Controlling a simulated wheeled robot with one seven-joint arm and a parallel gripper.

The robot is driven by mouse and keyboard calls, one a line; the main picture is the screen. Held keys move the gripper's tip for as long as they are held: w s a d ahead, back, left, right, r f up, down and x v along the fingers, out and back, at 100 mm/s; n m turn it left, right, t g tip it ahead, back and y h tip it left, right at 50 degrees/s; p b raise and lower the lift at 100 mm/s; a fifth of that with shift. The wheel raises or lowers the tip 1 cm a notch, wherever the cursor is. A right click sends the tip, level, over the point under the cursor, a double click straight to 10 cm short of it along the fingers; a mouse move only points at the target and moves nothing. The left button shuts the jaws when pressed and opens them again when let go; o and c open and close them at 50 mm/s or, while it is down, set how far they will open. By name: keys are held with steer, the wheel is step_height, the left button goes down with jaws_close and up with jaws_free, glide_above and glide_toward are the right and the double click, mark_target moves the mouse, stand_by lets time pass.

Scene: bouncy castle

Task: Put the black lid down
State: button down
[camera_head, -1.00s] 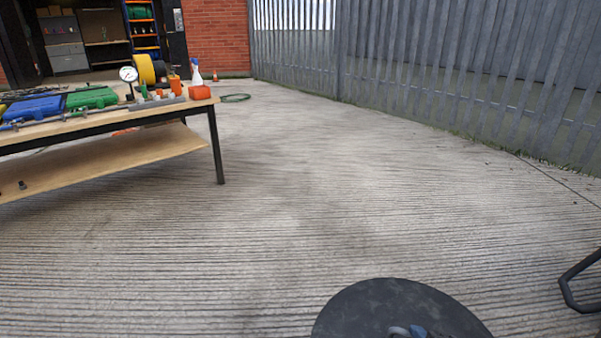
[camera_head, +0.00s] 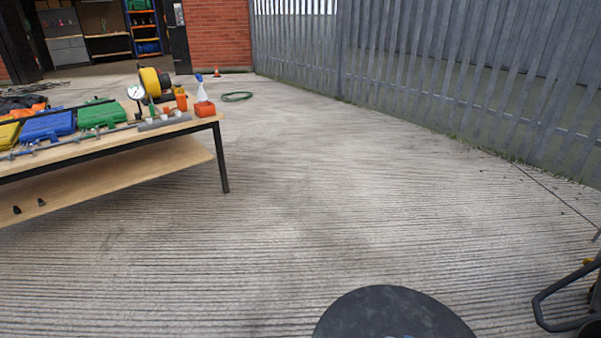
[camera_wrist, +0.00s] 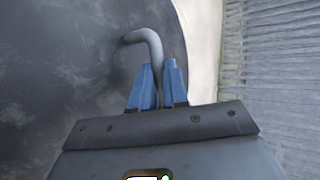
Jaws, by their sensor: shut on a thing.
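The black lid (camera_head: 385,315) is a large dark disc at the bottom edge of the head view, cut off by the frame, above or over the concrete. In the wrist view the lid (camera_wrist: 50,80) fills the left side as a dark scuffed surface. Its bent grey handle (camera_wrist: 150,45) rises between the blue fingertips of my gripper (camera_wrist: 159,85). My gripper is shut on that handle. In the head view only a trace of the gripper shows at the bottom edge. The lid's height above the ground cannot be told.
A wooden workbench (camera_head: 150,165) with black legs stands at left, carrying cases, a gauge, a yellow reel and a spray bottle. A dark tubular handle (camera_head: 545,310) juts in at lower right. A metal fence (camera_head: 430,80) runs along the right. The concrete (camera_head: 300,200) between is clear.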

steer(key=shift+s+r+p, duration=0.2)
steer(key=shift+r+p, duration=0.9)
steer(key=shift+p, duration=0.2)
steer(key=shift+s+r+p, duration=0.2)
steer(key=shift+r+p, duration=0.9)
steer(key=shift+p, duration=0.15)
